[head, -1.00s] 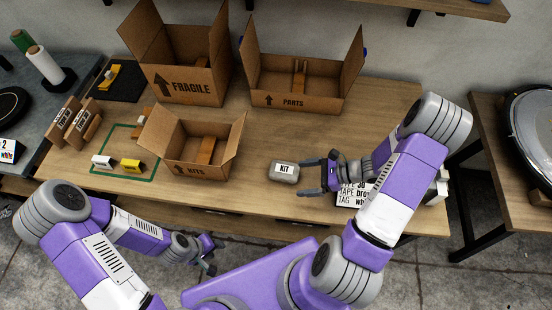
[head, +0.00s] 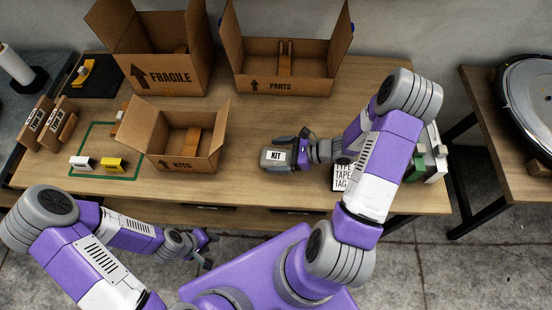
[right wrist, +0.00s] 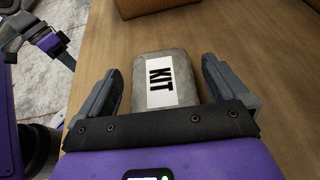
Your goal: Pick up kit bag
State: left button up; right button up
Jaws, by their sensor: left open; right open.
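The kit bag (head: 270,160) is a small grey pouch with a white KIT label, lying on the wooden table right of the KITS box. In the right wrist view the kit bag (right wrist: 160,67) lies between the two fingers. My right gripper (head: 287,152) is open around it, one finger on each side, with a gap visible on both sides in the right wrist view (right wrist: 168,85). My left gripper (head: 210,249) is open and empty, in front of the table's near edge, away from the bag.
Open cardboard boxes marked KITS (head: 170,158), FRAGILE (head: 165,80) and PARTS (head: 285,87) stand behind and left of the bag. A white text card (head: 341,178) lies partly under my right arm. A green outline (head: 92,135) holds small white and yellow items.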

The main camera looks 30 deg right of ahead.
jog(key=c, duration=1)
